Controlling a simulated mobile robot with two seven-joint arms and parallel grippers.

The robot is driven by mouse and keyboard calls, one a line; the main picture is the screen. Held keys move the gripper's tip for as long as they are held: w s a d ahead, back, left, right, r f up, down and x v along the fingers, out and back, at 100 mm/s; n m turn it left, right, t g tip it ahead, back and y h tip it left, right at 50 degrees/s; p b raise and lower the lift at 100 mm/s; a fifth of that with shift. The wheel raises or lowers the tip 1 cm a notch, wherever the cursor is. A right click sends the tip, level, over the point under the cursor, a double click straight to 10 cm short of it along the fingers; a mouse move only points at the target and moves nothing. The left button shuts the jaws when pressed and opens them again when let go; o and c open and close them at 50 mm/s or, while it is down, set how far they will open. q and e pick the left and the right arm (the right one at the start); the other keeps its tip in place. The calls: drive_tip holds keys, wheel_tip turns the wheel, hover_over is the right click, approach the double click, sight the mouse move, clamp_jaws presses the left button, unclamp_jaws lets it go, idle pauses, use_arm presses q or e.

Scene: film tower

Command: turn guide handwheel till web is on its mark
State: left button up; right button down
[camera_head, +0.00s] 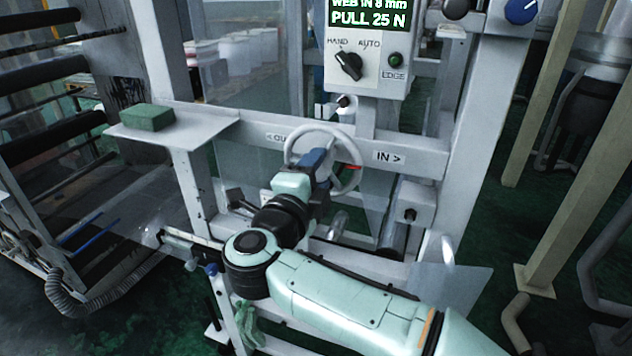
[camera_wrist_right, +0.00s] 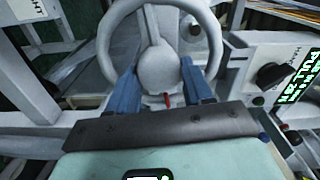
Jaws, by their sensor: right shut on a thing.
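The grey guide handwheel (camera_head: 322,128) stands on the machine's cross rail between the "OUT" label, partly covered, and the "IN >" label (camera_head: 388,156). My right gripper (camera_head: 318,160) is at the wheel, its blue fingers shut on it. In the wrist view, the fingers of my right gripper (camera_wrist_right: 160,85) lie either side of the lower middle of the handwheel (camera_wrist_right: 112,30); the exact contact is hidden. A small red piece shows by the wheel. The display (camera_head: 370,12) reads "WEB IN 8 mm" and "PULL 25 N". My left gripper is out of view.
The control box carries a black HAND/AUTO knob (camera_head: 349,66), seemingly turned towards HAND, and a dark green EDGE lamp (camera_head: 395,59). A green block (camera_head: 148,117) lies on a grey shelf (camera_head: 210,124) to the left. Dark rollers (camera_head: 40,72) stand at far left, posts at right.

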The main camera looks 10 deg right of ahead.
drive_tip(key=shift+f+m+b, duration=0.15)
drive_tip(key=shift+m+b, duration=0.6)
drive_tip(key=shift+m, duration=0.45)
drive_tip(key=shift+c, duration=2.4)
unclamp_jaws()
drive_tip(key=v, duration=1.3)
drive_tip(key=shift+s+b, duration=0.2)
drive_tip(key=shift+b, duration=0.15)
drive_tip(key=shift+a, duration=0.2)
